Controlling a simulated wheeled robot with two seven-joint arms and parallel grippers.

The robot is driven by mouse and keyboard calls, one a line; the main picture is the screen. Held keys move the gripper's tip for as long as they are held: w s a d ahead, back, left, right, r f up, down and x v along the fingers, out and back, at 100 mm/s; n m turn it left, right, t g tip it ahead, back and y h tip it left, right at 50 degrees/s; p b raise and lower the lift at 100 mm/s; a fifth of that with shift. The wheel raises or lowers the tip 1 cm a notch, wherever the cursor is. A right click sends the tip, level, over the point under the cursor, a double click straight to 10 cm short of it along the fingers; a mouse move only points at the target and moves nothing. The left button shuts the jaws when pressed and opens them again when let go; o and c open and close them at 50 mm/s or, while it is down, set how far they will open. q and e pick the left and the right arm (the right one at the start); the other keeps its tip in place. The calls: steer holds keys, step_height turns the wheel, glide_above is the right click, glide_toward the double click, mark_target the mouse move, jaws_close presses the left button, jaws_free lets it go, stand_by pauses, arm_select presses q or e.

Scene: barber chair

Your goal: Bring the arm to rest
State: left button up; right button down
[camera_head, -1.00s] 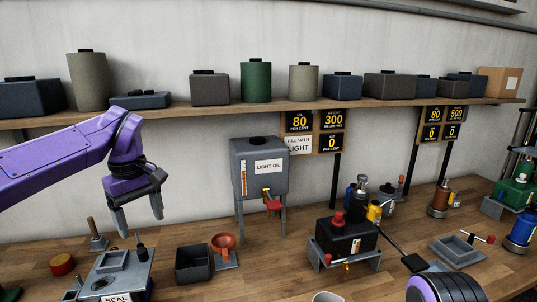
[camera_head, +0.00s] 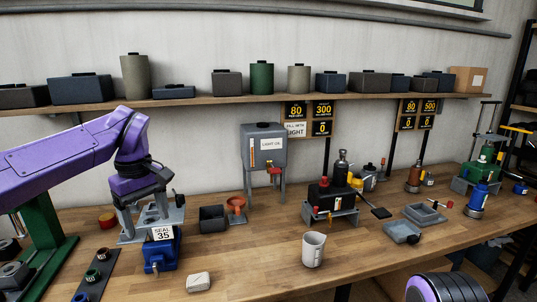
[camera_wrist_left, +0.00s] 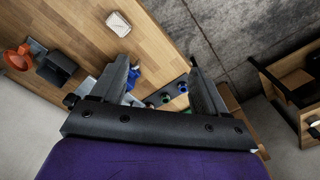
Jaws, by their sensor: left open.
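My left arm is purple and comes in from the left in the head view. Its dark gripper (camera_head: 150,215) points down in front of or over the grey-topped blue stand with the SEAL 35 sign (camera_head: 163,234); I cannot tell whether they touch. In the left wrist view the two fingers of the gripper (camera_wrist_left: 160,85) are wide apart with nothing held between them. Part of the blue stand (camera_wrist_left: 133,77) shows behind one finger. Of my right arm only a purple and black rounded part (camera_head: 445,289) shows at the bottom right of the head view; its gripper is not visible.
The wooden bench holds a light oil tank (camera_head: 264,147), a black bin (camera_head: 213,218), an orange funnel (camera_head: 236,204), a white cup (camera_head: 314,249), a pale block (camera_head: 198,282) and a black-and-red unit (camera_head: 331,198). A green press (camera_head: 42,240) stands at left. The front middle bench is mostly clear.

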arm_select(q)
steer(key=w+a+f+n+t+y, duration=0.4)
steer(key=w+f+n+y, duration=0.15)
steer(key=f+n, duration=0.25)
steer(key=s+d+f+m+t+y+b, duration=0.1)
steer(key=s+d+f+m+t+b, duration=0.1)
steer(key=f, duration=1)
steer(key=s+d+f+m+t+y+b, duration=0.1)
steer(key=s+d+f+m+t+b, duration=0.15)
steer(key=f, duration=0.95)
steer(key=s+f+m+h+b, duration=0.2)
steer(key=s+f+m+h, duration=0.15)
steer(key=s+f, duration=1)
steer(key=s+a+f+m+g+b, duration=0.1)
steer(key=s+f, duration=0.4)
steer(key=s, duration=0.5)
steer(key=s+a+f+m+g+b, duration=0.2)
steer(key=s+f, duration=0.4)
steer(key=s, duration=0.5)
steer(key=shift+s+a+f+m+g+h, duration=0.25)
steer(key=shift+a+m+g, duration=0.3)
steer(key=shift+g, duration=0.6)
